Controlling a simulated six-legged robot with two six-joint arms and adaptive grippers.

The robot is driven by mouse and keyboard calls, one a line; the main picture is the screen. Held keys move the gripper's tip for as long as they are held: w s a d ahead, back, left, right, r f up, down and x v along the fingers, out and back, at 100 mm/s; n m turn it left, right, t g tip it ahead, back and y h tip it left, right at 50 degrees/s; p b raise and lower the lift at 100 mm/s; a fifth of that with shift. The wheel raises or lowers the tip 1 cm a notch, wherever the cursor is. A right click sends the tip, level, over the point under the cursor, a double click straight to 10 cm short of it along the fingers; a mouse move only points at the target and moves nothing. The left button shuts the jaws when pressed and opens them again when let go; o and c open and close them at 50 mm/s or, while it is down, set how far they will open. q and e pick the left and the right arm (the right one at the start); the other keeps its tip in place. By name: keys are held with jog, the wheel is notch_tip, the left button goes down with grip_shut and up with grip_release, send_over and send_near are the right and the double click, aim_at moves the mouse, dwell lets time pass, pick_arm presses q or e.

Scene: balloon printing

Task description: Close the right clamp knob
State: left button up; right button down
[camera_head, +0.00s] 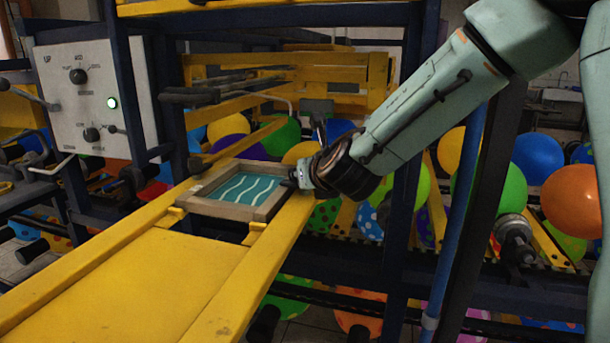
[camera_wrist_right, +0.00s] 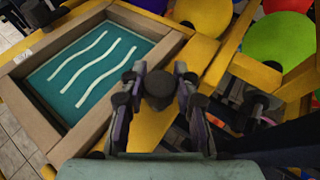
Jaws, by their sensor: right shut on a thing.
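The right clamp knob (camera_wrist_right: 158,88) is a dark, rounded piece on the yellow rail, just right of the printing frame in the right wrist view. My right gripper (camera_wrist_right: 160,78) is shut on it, one finger on each side. In the head view my right gripper (camera_head: 298,178) reaches in from the right to the frame's right edge; the arm and fingers hide the knob there. The wooden printing frame (camera_head: 222,208) lies on the yellow rails and holds a teal screen (camera_head: 238,187) with white wavy lines. The frame (camera_wrist_right: 35,125) also shows in the wrist view. My left gripper is not in view.
A white control panel (camera_head: 78,115) with knobs and a green light stands at left. A dark blue post (camera_head: 470,190) rises close to my right arm. Several balloons sit behind and below the rails. The yellow board (camera_head: 140,275) in front of the frame is bare.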

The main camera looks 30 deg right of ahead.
jog(key=shift+r, duration=0.2)
dwell(0.4)
jog(key=c, duration=1.4)
grip_release()
jog(key=o, duration=0.4)
jog(key=shift+f, duration=0.15)
